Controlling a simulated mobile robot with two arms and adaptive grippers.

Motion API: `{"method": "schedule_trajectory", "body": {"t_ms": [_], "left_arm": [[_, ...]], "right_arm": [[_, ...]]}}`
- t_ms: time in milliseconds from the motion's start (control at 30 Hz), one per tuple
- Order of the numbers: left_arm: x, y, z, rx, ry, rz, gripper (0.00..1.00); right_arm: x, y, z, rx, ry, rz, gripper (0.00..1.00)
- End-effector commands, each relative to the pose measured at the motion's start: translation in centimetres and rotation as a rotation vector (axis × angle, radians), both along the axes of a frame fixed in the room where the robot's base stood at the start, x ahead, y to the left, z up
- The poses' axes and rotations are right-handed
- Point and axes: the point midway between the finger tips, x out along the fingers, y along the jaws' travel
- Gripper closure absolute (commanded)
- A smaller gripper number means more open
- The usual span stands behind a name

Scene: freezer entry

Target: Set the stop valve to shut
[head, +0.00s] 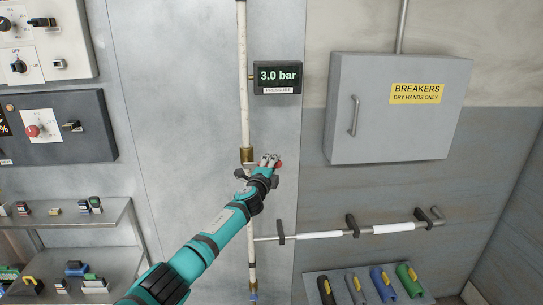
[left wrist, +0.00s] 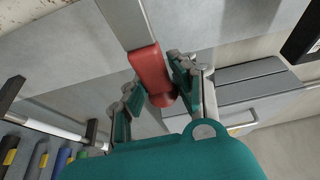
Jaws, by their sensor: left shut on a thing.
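The stop valve sits on the white vertical pipe (head: 244,75), at a brass fitting (head: 247,155) in the head view. Its red handle end (head: 279,164) shows to the right of the pipe; my gripper hides most of the lever. In the left wrist view the flat grey lever (left wrist: 124,22) ends in a red grip (left wrist: 152,72). My left gripper (head: 270,162) is shut on this red grip, with fingers on both sides of it (left wrist: 155,92). My right gripper is not in view.
A grey breaker box (head: 365,110) hangs to the right. Below is a rail (head: 320,235) with black brackets, above several coloured tubular items (head: 383,283). Control panels (head: 62,127) and shelves with small items (head: 70,217) stand at the left. The wall around the display is clear.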

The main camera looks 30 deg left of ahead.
Motion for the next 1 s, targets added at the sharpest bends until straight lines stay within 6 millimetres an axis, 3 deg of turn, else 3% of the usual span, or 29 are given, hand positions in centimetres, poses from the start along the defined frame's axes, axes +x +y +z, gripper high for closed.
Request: {"method": "schedule_trajectory", "body": {"t_ms": [633, 667, 700, 833, 1000], "left_arm": [[-0.08, -0.23, -1.14, 0.040, 0.034, -0.003, 1.00], [-0.08, -0.23, -1.15, 0.040, 0.034, -0.003, 0.71], [-0.08, -0.23, -1.15, 0.040, 0.035, -0.003, 0.66], [-0.07, -0.19, -1.02, 0.039, 0.033, -0.002, 0.50], [-0.04, -0.11, -0.72, 0.039, 0.028, -0.001, 0.50]], "right_arm": [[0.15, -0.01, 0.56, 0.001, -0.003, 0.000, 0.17], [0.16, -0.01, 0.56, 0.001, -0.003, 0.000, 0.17], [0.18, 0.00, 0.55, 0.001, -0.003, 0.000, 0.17], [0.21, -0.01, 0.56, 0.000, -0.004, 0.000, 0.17], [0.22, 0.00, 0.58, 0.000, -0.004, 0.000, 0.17]]}}
